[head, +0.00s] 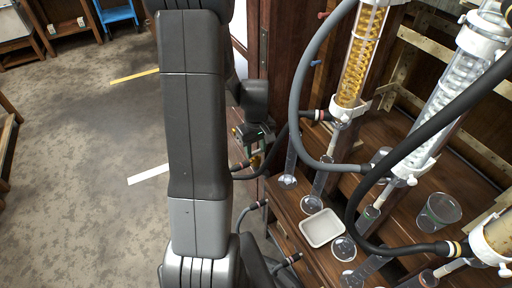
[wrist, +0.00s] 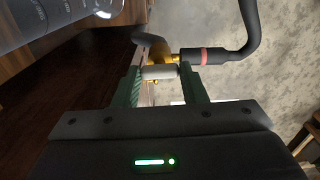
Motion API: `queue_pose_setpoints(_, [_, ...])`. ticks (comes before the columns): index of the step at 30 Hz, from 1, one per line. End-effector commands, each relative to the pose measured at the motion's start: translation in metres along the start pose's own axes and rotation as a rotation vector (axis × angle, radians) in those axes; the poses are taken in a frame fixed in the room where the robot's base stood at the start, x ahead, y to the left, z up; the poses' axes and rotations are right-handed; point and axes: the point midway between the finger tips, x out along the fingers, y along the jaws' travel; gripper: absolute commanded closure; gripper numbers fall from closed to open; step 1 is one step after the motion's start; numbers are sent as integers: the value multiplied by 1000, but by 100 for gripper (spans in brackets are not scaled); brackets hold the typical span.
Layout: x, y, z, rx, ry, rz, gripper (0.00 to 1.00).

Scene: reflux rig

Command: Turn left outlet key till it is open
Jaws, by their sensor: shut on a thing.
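My gripper (wrist: 163,85) is shut on a short pale grey key (wrist: 160,72), its green fingers at the key's two ends in the wrist view. A brass valve body (wrist: 180,59) sits right behind the key, joined to a dark hose (wrist: 222,56) with a red band. I take this key to be the left outlet key. In the head view, my gripper (head: 256,143) is partly hidden behind my arm, by the bench's left edge. The brass fitting (head: 256,160) shows just below it; the key itself cannot be made out there.
A yellow-coil condenser (head: 360,58) and a clear-coil condenser (head: 450,90) stand on the right, with thick grey hoses looping between. A white tray (head: 321,228) and a glass beaker (head: 439,212) sit on the wooden bench. The floor (head: 80,130) on the left is open.

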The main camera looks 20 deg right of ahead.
Motion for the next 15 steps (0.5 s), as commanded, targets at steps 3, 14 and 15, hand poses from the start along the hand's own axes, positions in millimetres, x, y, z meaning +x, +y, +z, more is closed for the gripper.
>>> queue_pose_setpoints(3, [-1,1,-1,-14,2,2,85])
queue_pose_setpoints(14, [-1,1,-1,-17,2,2,85])
queue_pose_setpoints(15, [-1,1,-1,-17,2,2,56])
